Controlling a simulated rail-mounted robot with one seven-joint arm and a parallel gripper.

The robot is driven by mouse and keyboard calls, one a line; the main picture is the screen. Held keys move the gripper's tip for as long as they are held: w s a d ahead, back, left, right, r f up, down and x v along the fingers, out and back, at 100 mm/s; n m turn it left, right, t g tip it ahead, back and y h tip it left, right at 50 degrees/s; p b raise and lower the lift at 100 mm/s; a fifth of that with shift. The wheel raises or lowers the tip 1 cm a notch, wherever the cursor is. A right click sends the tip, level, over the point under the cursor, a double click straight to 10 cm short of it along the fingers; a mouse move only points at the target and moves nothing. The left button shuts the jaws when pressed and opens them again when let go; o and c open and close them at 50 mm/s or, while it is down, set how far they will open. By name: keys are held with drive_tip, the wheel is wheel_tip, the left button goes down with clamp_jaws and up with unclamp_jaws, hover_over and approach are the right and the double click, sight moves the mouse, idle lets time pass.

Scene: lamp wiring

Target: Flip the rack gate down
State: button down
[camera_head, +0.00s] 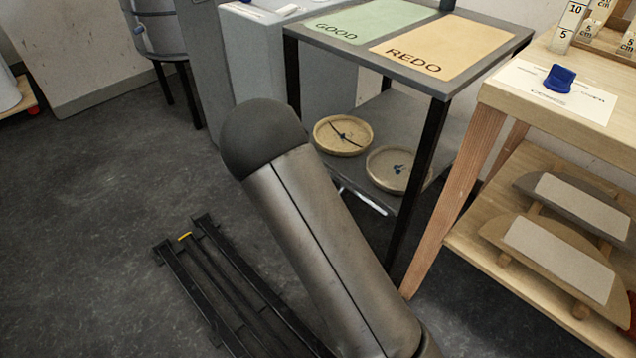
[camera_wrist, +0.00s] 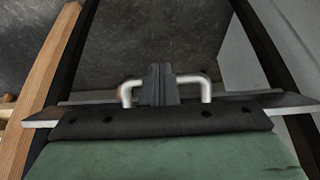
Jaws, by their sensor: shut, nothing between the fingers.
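My gripper (camera_wrist: 160,82) shows in the wrist view. Its two dark fingertips meet at the middle, between two silver bent brackets, with nothing between them. Below them are a black bar with round studs and a green surface; I cannot tell whether these belong to my gripper. In the head view my arm covers the middle and my gripper is hidden. I cannot make out the rack gate for certain in either view, nor whether it is up or down.
A grey table (camera_head: 463,77) carries a green GOOD pad (camera_head: 372,18) and an orange REDO pad (camera_head: 440,50). Its lower shelf holds two round trays (camera_head: 322,143). A wooden bench (camera_head: 583,77) at right bears a blue clip (camera_head: 559,78) on a white card.

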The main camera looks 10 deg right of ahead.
wheel_tip(320, 180, down, 2)
drive_tip(key=shift+s+f, duration=0.1)
drive_tip(key=shift+f, duration=0.05)
drive_tip(key=shift+a, duration=0.1)
idle(1.3)
drive_tip(key=s+a+r+p, duration=0.5)
drive_tip(key=a+r, duration=0.2)
drive_tip(key=r, duration=0.2)
drive_tip(key=shift+s+a+p, duration=0.25)
drive_tip(key=shift+s+p, duration=0.05)
drive_tip(key=shift+r, duration=0.1)
